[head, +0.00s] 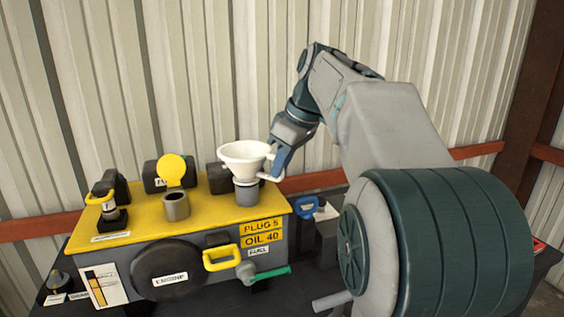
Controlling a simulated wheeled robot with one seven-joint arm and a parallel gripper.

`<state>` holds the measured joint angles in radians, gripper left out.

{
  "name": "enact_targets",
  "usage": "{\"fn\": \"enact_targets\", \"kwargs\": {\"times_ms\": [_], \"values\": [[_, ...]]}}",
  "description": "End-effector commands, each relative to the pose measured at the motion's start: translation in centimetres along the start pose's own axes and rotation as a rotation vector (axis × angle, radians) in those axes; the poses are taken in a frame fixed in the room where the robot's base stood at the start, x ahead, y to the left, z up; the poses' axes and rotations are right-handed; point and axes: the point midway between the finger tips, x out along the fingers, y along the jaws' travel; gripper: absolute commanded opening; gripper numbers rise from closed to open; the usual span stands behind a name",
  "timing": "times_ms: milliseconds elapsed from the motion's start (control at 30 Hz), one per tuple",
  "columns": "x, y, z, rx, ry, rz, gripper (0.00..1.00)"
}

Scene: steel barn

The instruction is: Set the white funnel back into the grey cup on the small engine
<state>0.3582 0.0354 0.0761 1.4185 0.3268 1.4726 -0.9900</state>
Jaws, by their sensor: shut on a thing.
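The white funnel (243,153) is upright, wide mouth up, at the right end of the yellow top of the small engine (215,236). Directly below it is a grey cup (246,193) on the yellow top. The funnel's lower part meets the cup's rim in the picture; I cannot tell whether its spout is inside or just above. My gripper (274,164) is at the funnel's right side, shut on the funnel near its white handle. The fingertips are partly hidden.
Another grey cup (176,206) with a raised yellow lid (172,170) stands left of the funnel. A yellow-handled part (103,204) is at the left end. A yellow handle (222,258) and green lever (266,272) stick out in front. The corrugated wall (190,80) is close behind.

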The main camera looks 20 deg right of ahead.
Motion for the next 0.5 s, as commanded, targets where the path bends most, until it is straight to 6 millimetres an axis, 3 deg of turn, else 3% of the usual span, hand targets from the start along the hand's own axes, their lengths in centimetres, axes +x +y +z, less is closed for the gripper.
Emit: {"fn": "enact_targets", "kwargs": {"times_ms": [267,300,367,500], "values": [[0.76,-0.02,0.31,0.0,0.0,0.0,0.0],[0.71,-0.02,0.29,0.0,0.0,0.0,0.17],[0.68,-0.02,0.28,0.0,0.0,0.0,0.34],[0.68,-0.02,0.28,0.0,0.0,0.0,0.37]]}}
